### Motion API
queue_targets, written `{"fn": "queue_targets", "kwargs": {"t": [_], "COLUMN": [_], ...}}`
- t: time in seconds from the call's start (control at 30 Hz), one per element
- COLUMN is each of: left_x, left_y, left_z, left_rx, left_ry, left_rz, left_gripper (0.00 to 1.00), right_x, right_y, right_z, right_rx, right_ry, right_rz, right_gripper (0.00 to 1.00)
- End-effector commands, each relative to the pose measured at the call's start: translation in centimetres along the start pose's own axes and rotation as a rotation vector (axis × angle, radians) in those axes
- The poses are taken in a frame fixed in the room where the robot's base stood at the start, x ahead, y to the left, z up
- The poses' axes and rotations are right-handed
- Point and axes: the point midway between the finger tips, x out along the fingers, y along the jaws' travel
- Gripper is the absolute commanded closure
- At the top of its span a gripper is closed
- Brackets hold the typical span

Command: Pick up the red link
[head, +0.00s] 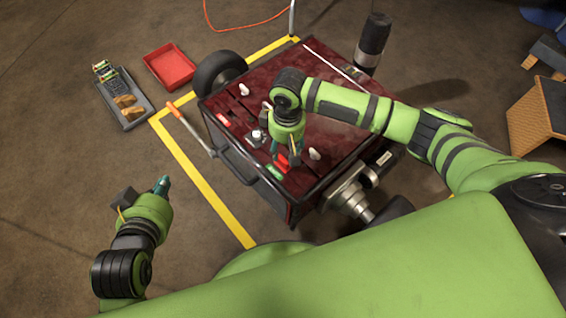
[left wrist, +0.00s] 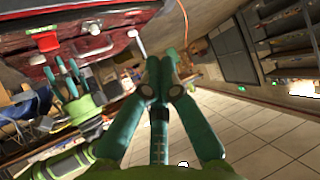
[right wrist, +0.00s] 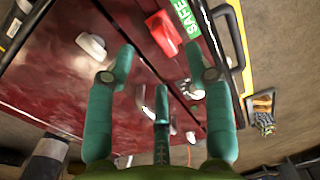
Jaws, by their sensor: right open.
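The red link (head: 283,161) sits on the dark red top of the machine, close to its near edge beside a green SAFE label (head: 275,172). In the right wrist view the link (right wrist: 163,32) lies ahead of the fingertips, roughly between them but apart. My right gripper (head: 287,155) is open and empty above the link, pointing down, and partly covers it in the head view. The link (left wrist: 46,42) also shows in the left wrist view, with the right fingers (left wrist: 65,75) nearby. My left gripper (head: 161,184) is shut and empty, away from the machine over the floor at left.
White knobs (head: 315,154) stand on the machine's top near the link. A black rail (head: 240,165) runs along its edge. A red tray (head: 168,66) and a grey tray (head: 125,112) with small parts lie on the floor. Open floor surrounds my left gripper.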

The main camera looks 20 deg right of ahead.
Motion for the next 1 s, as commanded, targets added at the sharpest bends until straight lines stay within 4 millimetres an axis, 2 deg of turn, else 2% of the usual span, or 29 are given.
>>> {"fn": "queue_targets", "kwargs": {"t": [0.27,0.53,0.8,1.0], "left_x": [0.1,-0.7,-3.4,-6.0], "left_y": [0.4,1.6,3.0,3.9], "left_z": [-2.3,-7.2,-12.3,-15.1], "left_rx": [0.008,0.023,0.035,0.039], "left_ry": [0.114,0.376,0.675,0.872], "left_rz": [0.007,0.028,0.056,0.079], "left_gripper": [1.00,1.00,1.00,1.00], "right_x": [0.8,2.4,4.1,5.3], "right_y": [-0.1,-0.2,-0.3,-0.3], "right_z": [0.0,0.1,0.2,0.2], "right_rx": [-0.002,-0.002,-0.002,-0.003], "right_ry": [0.001,0.002,0.002,0.002], "right_rz": [0.000,-0.001,-0.001,0.000], "right_gripper": [0.47,0.47,0.47,0.47]}}
